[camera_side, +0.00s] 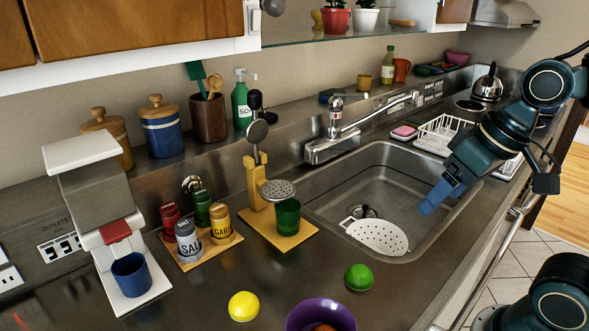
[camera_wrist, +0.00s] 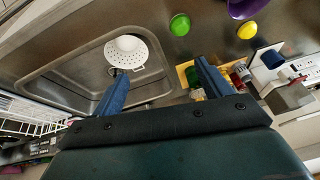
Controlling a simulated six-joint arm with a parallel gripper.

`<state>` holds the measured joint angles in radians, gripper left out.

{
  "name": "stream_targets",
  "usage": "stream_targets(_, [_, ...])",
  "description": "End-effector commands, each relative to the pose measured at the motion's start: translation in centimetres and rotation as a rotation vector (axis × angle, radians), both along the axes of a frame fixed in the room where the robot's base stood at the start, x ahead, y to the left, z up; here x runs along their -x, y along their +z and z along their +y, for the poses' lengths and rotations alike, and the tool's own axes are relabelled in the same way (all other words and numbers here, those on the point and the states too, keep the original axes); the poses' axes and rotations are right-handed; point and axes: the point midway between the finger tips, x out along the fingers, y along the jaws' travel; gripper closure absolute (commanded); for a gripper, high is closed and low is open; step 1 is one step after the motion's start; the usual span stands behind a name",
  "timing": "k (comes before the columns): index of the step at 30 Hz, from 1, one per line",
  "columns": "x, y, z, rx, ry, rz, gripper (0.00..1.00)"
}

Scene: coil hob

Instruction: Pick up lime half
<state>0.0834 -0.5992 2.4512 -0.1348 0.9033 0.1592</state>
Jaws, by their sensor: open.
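The green lime half (camera_side: 358,277) lies on the steel counter in front of the sink in the side view. It also shows near the top of the wrist view (camera_wrist: 180,24), beyond my fingertips. My gripper (camera_side: 428,208) hangs over the right part of the sink, apart from the lime half and to its upper right. In the wrist view my gripper (camera_wrist: 161,70) has its two blue fingers spread wide with nothing held between them.
A yellow lemon half (camera_side: 243,306) and a purple bowl (camera_side: 321,315) lie near the lime half. The sink (camera_side: 330,205) holds a white strainer (camera_side: 378,236). A wooden stand (camera_side: 277,232) with a green cup and a spice rack (camera_side: 205,250) stand to the left.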

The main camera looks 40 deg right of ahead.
Motion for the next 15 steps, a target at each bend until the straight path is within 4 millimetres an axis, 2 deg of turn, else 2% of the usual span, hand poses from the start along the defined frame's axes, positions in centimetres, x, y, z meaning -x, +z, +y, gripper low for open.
stream_targets(15, [-5.4,-3.9,0.1,-0.299,-0.301,0.313,0.23])
